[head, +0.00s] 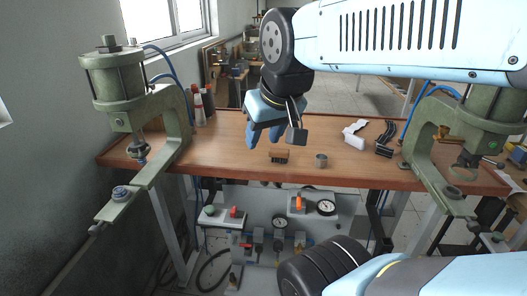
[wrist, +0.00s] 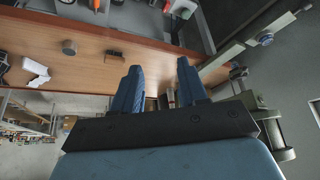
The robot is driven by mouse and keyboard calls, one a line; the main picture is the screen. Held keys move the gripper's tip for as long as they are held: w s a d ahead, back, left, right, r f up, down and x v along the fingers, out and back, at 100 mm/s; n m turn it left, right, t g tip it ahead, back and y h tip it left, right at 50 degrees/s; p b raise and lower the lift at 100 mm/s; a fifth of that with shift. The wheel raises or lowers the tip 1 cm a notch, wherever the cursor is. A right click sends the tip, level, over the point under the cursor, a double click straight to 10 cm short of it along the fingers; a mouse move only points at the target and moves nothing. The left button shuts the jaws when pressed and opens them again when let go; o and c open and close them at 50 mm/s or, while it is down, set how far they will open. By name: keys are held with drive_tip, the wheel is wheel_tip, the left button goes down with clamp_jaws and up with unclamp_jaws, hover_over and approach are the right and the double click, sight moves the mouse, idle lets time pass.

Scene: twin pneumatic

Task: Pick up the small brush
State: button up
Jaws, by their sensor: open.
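The small brush (head: 279,156) is a brown wooden block with dark bristles. It lies near the front edge of the wooden bench (head: 230,150), left of a small grey cylinder (head: 321,160). My gripper (head: 263,136) is above the bench, up and slightly left of the brush in the head view. Its blue fingers are apart and empty. In the wrist view my gripper (wrist: 159,67) has clear space between its fingertips.
Green pneumatic presses stand at the left (head: 165,130) and right (head: 432,150) bench ends. A crumpled white item (head: 354,134) and a black item (head: 386,139) lie right of the cylinder. Bottles (head: 204,105) stand at the back left. Bench space left of the brush is clear.

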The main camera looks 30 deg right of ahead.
drive_tip(key=o, duration=0.4)
drive_tip(key=shift+w+d, duration=0.35)
drive_tip(key=shift+w, duration=0.2)
drive_tip(key=o, duration=0.7)
drive_tip(key=w+d+f+m, duration=0.1)
drive_tip(key=w+d, duration=0.1)
drive_tip(key=w, duration=0.1)
drive_tip(key=w+d+m+h, duration=0.1)
drive_tip(key=w+d, duration=0.1)
drive_tip(key=w, duration=0.1)
drive_tip(key=w+d+f+m+g, duration=0.1)
drive_tip(key=w, duration=0.2)
drive_tip(key=shift+w+d+f+m+h, duration=0.3)
drive_tip(key=shift+d+h, duration=0.1)
drive_tip(key=m+g, duration=0.1)
drive_tip(key=m, duration=0.3)
approach(279, 150)
drive_tip(key=shift+h, duration=0.4)
drive_tip(key=x, duration=0.3)
drive_tip(key=a+x, duration=0.1)
drive_tip(key=x, duration=0.1)
drive_tip(key=shift+s+f, duration=0.2)
drive_tip(key=shift+f, duration=0.05)
drive_tip(key=shift+x, duration=2.55)
